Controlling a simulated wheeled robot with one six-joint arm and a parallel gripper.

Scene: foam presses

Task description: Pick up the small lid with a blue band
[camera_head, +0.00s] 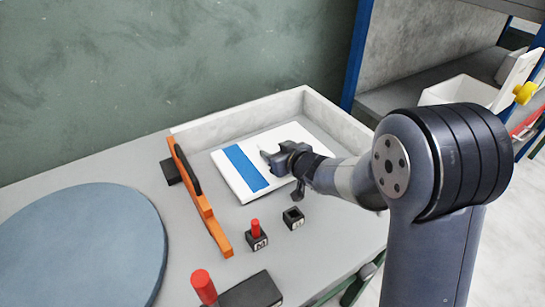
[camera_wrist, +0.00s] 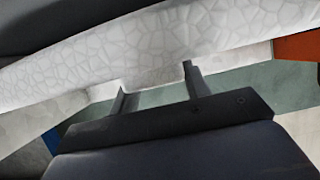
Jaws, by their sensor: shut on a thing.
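The small lid (camera_head: 245,168) is a flat white slab with a blue band across its left part. In the head view it is by the low pale wall at the back of the grey table. My gripper (camera_head: 268,157) is at the middle of the lid, shut on it, with the blue band just left of the fingertips. In the wrist view a white pebbled foam surface (camera_wrist: 150,50), which looks like the lid, spans across the two fingers (camera_wrist: 155,92). I cannot tell whether the lid is clear of the table.
An orange bar tool (camera_head: 203,207) lies left of the lid. Two small black blocks, one with a red peg (camera_head: 256,240), one hollow (camera_head: 293,218), stand in front. A red-handled tool (camera_head: 205,287) and a large blue-grey disc (camera_head: 85,250) are nearer. Pale walls (camera_head: 240,118) bound the back.

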